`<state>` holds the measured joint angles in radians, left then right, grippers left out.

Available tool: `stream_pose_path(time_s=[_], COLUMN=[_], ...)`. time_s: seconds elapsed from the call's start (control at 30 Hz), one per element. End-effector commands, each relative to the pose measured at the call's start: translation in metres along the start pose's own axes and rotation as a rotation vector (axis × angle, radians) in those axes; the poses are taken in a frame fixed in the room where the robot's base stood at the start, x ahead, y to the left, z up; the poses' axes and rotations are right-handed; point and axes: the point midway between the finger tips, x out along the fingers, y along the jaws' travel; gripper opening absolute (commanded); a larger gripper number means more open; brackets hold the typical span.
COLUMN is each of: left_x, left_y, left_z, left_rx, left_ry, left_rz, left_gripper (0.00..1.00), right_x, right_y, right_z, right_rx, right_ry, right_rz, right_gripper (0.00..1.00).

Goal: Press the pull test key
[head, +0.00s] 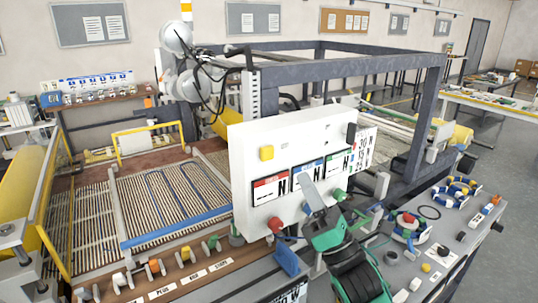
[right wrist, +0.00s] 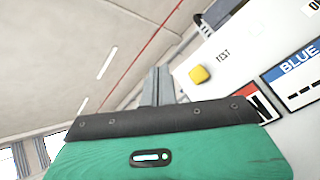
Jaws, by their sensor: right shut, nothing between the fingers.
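The yellow key (head: 266,152) sits on the upper left of the white panel's face (head: 300,138). In the right wrist view the yellow key (right wrist: 199,75) shows beside the printed word TEST, on the white panel (right wrist: 232,62). My right gripper (head: 306,184) is in front of the panel, below and right of the key, before the displays. Its fingers (right wrist: 158,86) are shut and empty, and in the right wrist view they appear left of the key. I cannot tell how far they stand from the panel. My left gripper is not in view.
Red, blue and green labelled displays (head: 308,176) line the panel below the key. A red knob (head: 275,224) and a green knob (head: 340,195) stick out lower down. A grey bench (head: 450,225) with coils and small parts lies to the right. A dark frame (head: 350,72) stands behind.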

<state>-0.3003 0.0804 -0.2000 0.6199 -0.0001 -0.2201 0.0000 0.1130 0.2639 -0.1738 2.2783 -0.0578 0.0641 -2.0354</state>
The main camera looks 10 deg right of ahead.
Motion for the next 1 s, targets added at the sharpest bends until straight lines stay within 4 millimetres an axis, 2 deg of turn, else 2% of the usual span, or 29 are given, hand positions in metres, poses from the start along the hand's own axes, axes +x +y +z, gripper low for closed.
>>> stream_pose_path(time_s=[0.27,0.7,1.0], left_x=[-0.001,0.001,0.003], left_y=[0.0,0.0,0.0], left_z=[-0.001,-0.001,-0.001], left_rx=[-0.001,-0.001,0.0], left_ry=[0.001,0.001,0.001], left_rz=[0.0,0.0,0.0], left_gripper=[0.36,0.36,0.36], right_x=[0.009,0.05,0.061], right_y=[-0.007,-0.037,-0.045], right_z=[-0.006,-0.037,-0.045], right_rx=[0.001,0.001,0.002], right_ry=[0.0,0.0,0.001], right_rz=[-0.001,-0.001,-0.002], right_gripper=[0.0,0.0,0.0])
